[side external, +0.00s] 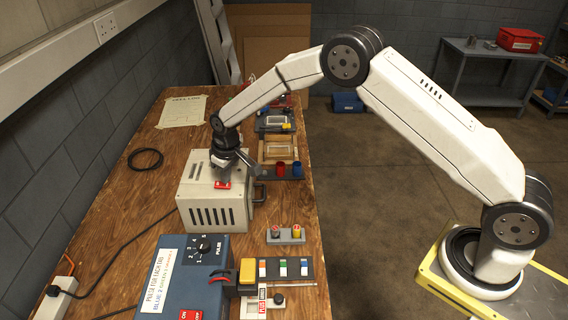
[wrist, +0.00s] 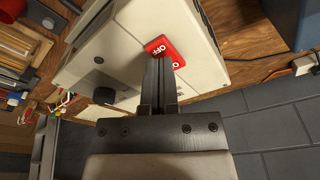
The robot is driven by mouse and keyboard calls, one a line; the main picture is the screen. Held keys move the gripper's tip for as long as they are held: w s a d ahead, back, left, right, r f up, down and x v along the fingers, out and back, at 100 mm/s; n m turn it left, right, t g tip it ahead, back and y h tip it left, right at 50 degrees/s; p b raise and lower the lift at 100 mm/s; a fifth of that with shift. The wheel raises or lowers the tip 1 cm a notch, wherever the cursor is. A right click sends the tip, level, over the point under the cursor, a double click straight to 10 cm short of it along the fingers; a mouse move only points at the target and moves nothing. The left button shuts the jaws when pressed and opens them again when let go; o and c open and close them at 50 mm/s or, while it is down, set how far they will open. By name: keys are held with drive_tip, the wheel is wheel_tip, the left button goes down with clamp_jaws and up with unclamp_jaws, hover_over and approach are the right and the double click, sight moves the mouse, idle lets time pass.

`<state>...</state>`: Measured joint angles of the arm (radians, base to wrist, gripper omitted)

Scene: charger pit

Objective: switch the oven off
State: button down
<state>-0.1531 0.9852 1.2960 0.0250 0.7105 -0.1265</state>
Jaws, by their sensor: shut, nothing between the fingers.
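The oven is a beige box (side external: 185,208) with dark vent slots, standing on the wooden bench. On its top is a red rocker switch (side external: 223,185), which also shows in the wrist view (wrist: 160,43) with white "OFF" lettering at its far end. My gripper (side external: 223,176) is shut and empty, pointing down over the oven top right at the switch. In the wrist view my fingertips (wrist: 159,60) overlap the near part of the switch and hide some of it. I cannot tell whether they touch it or which way the rocker is tilted.
A blue pulse unit (side external: 185,270) with a dial stands in front of the oven. A grey block with two buttons (side external: 286,235) and red and blue cups (side external: 297,169) are to its right. A black cable loop (side external: 146,159) lies left.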

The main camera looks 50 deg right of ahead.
sight(228, 184)
drive_tip(key=shift+r, duration=3)
drive_tip(key=s+d+r+m, duration=0.1)
drive_tip(key=s+d, duration=0.2)
drive_tip(key=s, duration=0.7)
drive_tip(key=s+d+r+m, duration=0.1)
drive_tip(key=s+d, duration=0.2)
drive_tip(key=s, duration=0.6)
drive_tip(key=s+d+r+m, duration=0.1)
drive_tip(key=s+d+r, duration=0.1)
drive_tip(key=s, duration=0.8)
drive_tip(key=shift+s+d+t, duration=0.35)
drive_tip(key=shift+d+t, duration=0.05)
drive_tip(key=shift+d, duration=0.2)
